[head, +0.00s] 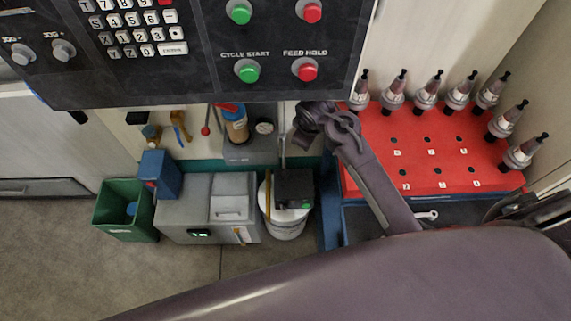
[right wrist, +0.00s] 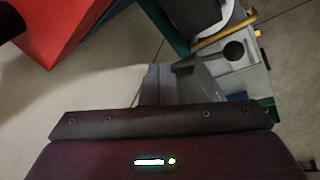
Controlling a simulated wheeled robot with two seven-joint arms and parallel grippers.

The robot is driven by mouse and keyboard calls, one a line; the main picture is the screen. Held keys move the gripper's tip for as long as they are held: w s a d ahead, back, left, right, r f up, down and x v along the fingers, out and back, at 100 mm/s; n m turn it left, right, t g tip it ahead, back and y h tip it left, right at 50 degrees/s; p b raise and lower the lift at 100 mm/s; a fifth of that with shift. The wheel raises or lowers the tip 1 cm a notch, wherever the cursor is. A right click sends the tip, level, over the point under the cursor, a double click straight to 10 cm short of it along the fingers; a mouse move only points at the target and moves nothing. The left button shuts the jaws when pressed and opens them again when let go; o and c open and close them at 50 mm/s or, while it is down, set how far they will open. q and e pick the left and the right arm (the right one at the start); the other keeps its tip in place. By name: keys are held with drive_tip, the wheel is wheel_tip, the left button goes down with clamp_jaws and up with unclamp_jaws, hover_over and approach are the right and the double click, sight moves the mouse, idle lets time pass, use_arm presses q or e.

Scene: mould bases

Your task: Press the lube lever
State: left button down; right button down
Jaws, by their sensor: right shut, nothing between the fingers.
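A thin lever with a red ball knob (head: 206,131) shows in the head view, left of the lube unit (head: 250,152). I take it for the lube lever. My left gripper is out of view.
A control panel (head: 215,85) hangs above. Below stand a grey machine (head: 185,218), a green bin (head: 112,218) and a white bucket (head: 284,227). A red tool table (head: 440,150) with several tool holders is at the right. A dark round object (right wrist: 233,50) shows beyond my right fingers.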

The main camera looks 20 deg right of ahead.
drive_tip(key=s+a+r+m+t+y+b, duration=0.1)
drive_tip(key=s+a+r+m, duration=0.3)
drive_tip(key=m, duration=0.8)
drive_tip(key=shift+s+a+r+m+t, duration=0.15)
drive_tip(key=shift+s+a+m+t, duration=0.15)
drive_tip(key=shift+s+a+t, duration=0.7)
drive_tip(key=shift+s, duration=0.25)
hover_over(284, 165)
drive_tip(key=s+d, duration=0.1)
wheel_tip(284, 165, down, 8)
drive_tip(key=f, duration=0.2)
drive_tip(key=f+b, duration=0.1)
drive_tip(key=shift+s+a+f, duration=0.4)
drive_tip(key=shift+f, duration=0.3)
